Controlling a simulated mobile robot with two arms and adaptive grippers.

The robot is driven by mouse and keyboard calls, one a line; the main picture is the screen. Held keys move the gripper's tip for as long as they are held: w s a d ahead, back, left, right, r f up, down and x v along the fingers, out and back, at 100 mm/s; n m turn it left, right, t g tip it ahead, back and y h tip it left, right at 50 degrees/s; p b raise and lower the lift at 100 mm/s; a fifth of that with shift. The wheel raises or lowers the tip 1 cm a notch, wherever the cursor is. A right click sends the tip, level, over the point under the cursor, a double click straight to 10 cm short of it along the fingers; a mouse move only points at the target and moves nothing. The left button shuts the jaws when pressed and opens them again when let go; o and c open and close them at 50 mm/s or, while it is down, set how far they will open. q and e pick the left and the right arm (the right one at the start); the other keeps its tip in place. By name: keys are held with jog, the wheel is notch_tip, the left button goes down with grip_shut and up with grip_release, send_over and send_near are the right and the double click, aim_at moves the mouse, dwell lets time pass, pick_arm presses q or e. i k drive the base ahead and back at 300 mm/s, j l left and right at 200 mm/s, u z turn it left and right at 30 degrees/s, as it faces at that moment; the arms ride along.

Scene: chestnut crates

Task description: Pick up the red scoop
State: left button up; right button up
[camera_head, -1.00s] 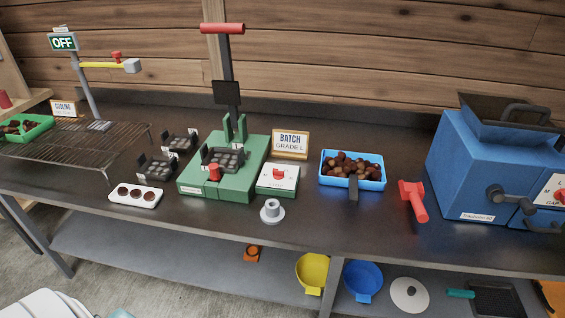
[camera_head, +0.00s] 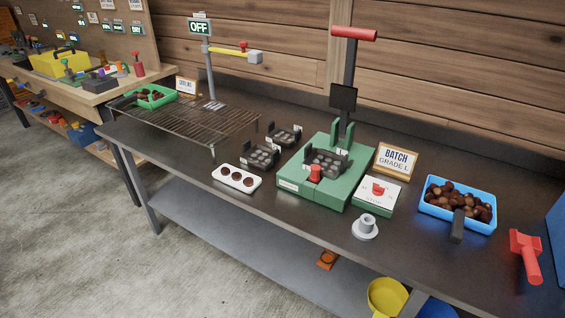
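The red scoop (camera_head: 528,258) lies on the dark workbench (camera_head: 300,229) at the far right of the head view. Its handle points down toward the front edge of the bench. It lies to the right of the blue tray of chestnuts (camera_head: 486,223), apart from it. Neither of my grippers shows in the head view.
A green press (camera_head: 325,189) with a tall red-handled lever stands mid-bench. A white card box (camera_head: 378,196), a grey cup-like piece (camera_head: 366,226) and a white tray (camera_head: 237,179) sit around it. A wire rack (camera_head: 190,122) is at left. Open floor (camera_head: 70,220) lies front left.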

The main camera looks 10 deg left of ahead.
aim_at(529, 247)
jog(key=z, duration=1.4)
jog(key=i+l+z, duration=0.1)
jog(key=l, duration=0.25)
jog(key=l+z, duration=0.1)
jog(key=l, duration=0.25)
jog(key=i+l+z, duration=0.1)
jog(key=l, duration=0.25)
jog(key=i+l+z, duration=0.1)
jog(key=i+l, duration=0.1)
jog(key=l, duration=0.1)
